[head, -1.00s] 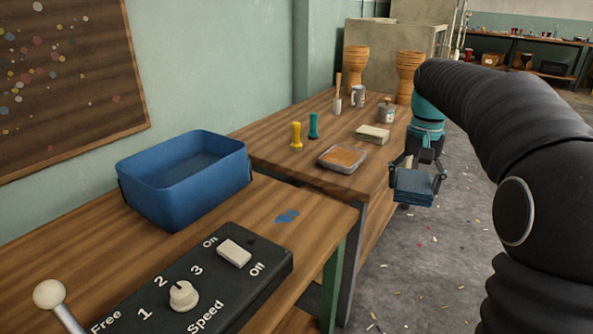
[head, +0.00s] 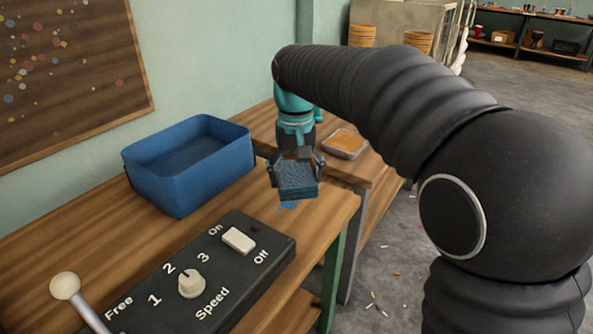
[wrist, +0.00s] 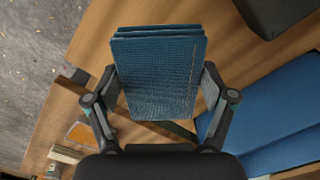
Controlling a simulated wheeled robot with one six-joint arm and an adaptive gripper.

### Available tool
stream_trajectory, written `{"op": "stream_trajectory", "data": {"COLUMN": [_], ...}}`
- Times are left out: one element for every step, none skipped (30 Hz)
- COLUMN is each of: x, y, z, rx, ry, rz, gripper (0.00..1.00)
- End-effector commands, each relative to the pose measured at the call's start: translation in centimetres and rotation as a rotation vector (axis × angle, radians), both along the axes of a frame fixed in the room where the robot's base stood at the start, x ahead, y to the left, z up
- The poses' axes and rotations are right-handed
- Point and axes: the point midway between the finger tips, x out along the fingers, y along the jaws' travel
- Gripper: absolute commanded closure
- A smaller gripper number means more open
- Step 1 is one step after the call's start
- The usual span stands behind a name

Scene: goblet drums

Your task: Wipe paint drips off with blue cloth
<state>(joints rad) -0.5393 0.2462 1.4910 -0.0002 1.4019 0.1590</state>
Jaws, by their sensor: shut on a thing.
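My gripper (head: 296,164) is shut on the folded blue cloth (head: 298,181). In the head view the cloth is over the near table's right end, and I cannot tell whether it touches the wood. A blue paint drip (head: 288,205) shows on the tabletop just below the cloth's lower edge; the rest of the paint is hidden behind it. In the wrist view the cloth (wrist: 158,75) sits between both fingers and covers the wood beneath.
A blue bin (head: 180,193) stands on the near table, left of my gripper. A black control box (head: 200,275) with a knob and switch lies in front. A tray of orange material (head: 346,143) sits on the far table.

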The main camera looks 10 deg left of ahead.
Motion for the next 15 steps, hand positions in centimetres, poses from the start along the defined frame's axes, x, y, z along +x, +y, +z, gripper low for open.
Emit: {"op": "stream_trajectory", "data": {"x": [-0.1,-0.1,-0.1,-0.1,-0.2,-0.2,-0.2,-0.2,-0.2,-0.2,-0.2,-0.2,-0.2,-0.3,-0.3], "y": [0.0,0.0,0.1,0.1,0.2,0.2,0.2,0.3,0.3,0.3,0.3,0.4,0.4,0.4,0.5], "z": [-0.5,-0.7,-1.0,-1.3,-1.6,-2.2,-2.6,-2.9,-3.3,-3.6,-3.8,-4.2,-4.5,-4.7,-5.1], "rx": [-0.001,-0.001,-0.001,-0.001,-0.001,-0.001,-0.001,-0.001,-0.001,0.000,0.000,0.000,0.000,0.000,0.000], "ry": [0.003,0.003,0.002,0.002,0.003,0.003,0.002,0.002,0.002,0.001,0.001,0.001,0.001,0.001,0.001], "rz": [0.001,0.001,0.002,0.003,0.004,0.004,0.005,0.005,0.006,0.006,0.007,0.007,0.008,0.008,0.009], "gripper": [0.45,0.45,0.45,0.45,0.45,0.45,0.45,0.45,0.45,0.45,0.45,0.45,0.45,0.45,0.45]}}
